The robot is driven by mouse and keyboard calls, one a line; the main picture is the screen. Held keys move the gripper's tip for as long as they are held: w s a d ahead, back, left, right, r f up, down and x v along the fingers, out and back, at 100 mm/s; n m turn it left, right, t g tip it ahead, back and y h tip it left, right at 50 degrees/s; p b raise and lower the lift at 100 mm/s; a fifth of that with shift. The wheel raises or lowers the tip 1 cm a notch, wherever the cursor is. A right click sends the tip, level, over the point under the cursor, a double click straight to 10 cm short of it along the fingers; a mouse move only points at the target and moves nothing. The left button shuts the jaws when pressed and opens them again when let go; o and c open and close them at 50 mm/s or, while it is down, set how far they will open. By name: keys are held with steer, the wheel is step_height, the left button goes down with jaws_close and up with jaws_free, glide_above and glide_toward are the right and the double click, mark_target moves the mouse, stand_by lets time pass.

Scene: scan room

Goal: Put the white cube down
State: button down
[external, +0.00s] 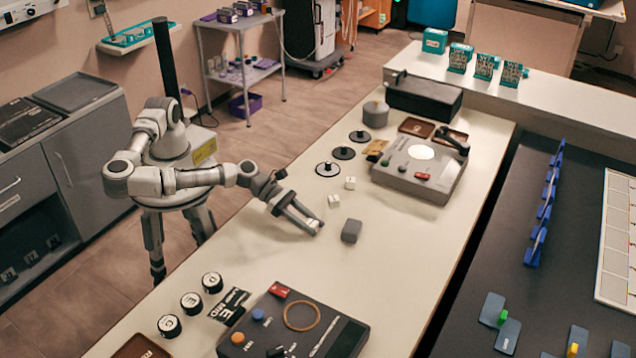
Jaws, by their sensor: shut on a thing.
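My gripper (309,228) reaches over the white table from the left, low near its surface. Its fingers are shut on a small white cube (314,223), mostly hidden between the fingertips. I cannot tell whether the held cube touches the table. Two other white cubes with dark marks stand on the table beyond the gripper: a nearer one (333,200) and a farther one (350,183). A grey block (351,231) sits just right of the fingertips, apart from them.
Several black discs with knobs, one of them a near disc (328,169), lie farther back. A grey device (420,168) stands at back right. A dark panel (295,325) and white-topped knobs (191,303) are in front. Table between gripper and dark panel is mostly clear.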

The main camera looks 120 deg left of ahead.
steer(key=shift+f, duration=0.2)
steer(key=c, duration=0.5)
jaws_free()
steer(key=shift+c, duration=0.2)
steer(key=shift+r, duration=0.1)
steer(key=shift+s+r, duration=0.1)
steer(key=shift+r, duration=0.1)
steer(key=p+v, duration=0.2)
steer(key=v, duration=0.9)
steer(key=shift+s+r, duration=0.15)
steer(key=shift+s, duration=0.25)
